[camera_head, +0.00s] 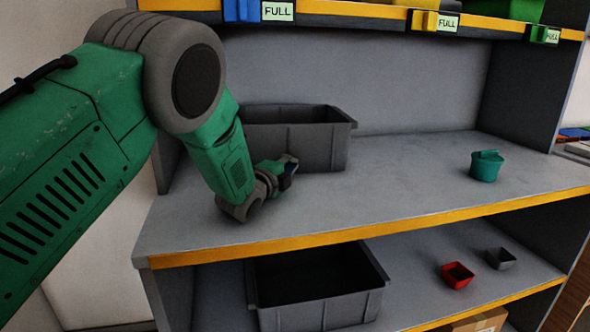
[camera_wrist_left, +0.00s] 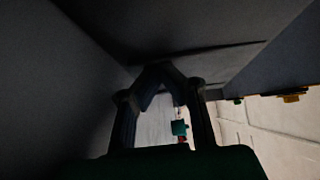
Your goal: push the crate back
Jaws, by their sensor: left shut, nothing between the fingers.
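A dark grey open crate (camera_head: 320,145) stands upright on the middle shelf, near its back panel at the left. My left arm covers its left part. My left gripper (camera_head: 290,168) is low over the shelf, in front of the crate's front wall. Its fingers are shut and empty, and in the left wrist view the fingers (camera_wrist_left: 159,74) meet at their tips. Whether they touch the crate cannot be told. A second dark grey crate (camera_head: 322,311) sits on the lower shelf. My right gripper is not in view.
A teal cup-like container (camera_head: 485,167) stands at the right of the middle shelf (camera_head: 400,200); the shelf between it and the crate is clear. A red bin (camera_head: 457,275) and a small grey bin (camera_head: 500,258) are on the lower shelf. Bins labelled FULL line the top shelf.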

